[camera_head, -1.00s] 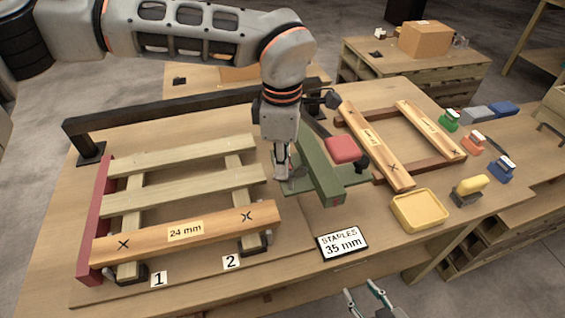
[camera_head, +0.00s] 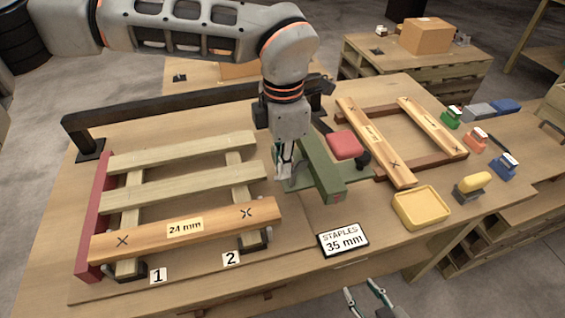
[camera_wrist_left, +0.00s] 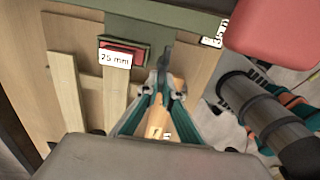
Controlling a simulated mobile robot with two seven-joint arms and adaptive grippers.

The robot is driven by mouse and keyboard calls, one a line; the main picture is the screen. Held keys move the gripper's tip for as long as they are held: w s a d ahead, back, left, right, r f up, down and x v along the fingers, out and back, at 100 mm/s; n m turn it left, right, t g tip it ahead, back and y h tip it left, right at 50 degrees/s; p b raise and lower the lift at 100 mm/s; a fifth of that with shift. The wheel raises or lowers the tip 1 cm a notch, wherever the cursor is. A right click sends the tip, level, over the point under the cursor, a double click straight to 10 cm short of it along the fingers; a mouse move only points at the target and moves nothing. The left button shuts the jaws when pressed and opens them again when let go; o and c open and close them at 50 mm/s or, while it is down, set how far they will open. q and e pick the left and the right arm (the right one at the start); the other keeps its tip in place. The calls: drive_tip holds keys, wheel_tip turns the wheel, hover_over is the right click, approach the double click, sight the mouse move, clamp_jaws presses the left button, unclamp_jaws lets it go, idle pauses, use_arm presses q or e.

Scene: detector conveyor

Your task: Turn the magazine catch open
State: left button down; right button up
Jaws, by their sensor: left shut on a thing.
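The green stapling tool (camera_head: 322,168) with a red pad (camera_head: 344,146) stands near the middle of the bench. Its green body (camera_wrist_left: 150,30) crosses the top of the left wrist view. My left gripper (camera_head: 284,172) points down at the tool's left side. In the left wrist view its fingertips (camera_wrist_left: 166,88) are closed around a small grey lever, the magazine catch (camera_wrist_left: 166,56); how far the catch is turned is hard to tell. My right gripper (camera_head: 362,292) is at the bottom edge, fingers apart and empty.
A wooden pallet (camera_head: 185,180) with a board marked 24 mm lies at left. A sign (camera_head: 343,240) reads STAPLES 35 mm. A yellow tray (camera_head: 421,208) and several coloured stamp-like blocks (camera_head: 503,167) are at right. Another wooden frame (camera_head: 376,143) lies behind the tool.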

use_arm(q)
drive_tip(key=shift+d+r, duration=0.1)
drive_tip(key=shift+d, duration=0.05)
drive_tip(key=c, duration=2.2)
unclamp_jaws()
drive_tip(key=shift+c, duration=0.2)
wheel_tip(320, 180, up, 12)
drive_tip(key=shift+s, duration=0.15)
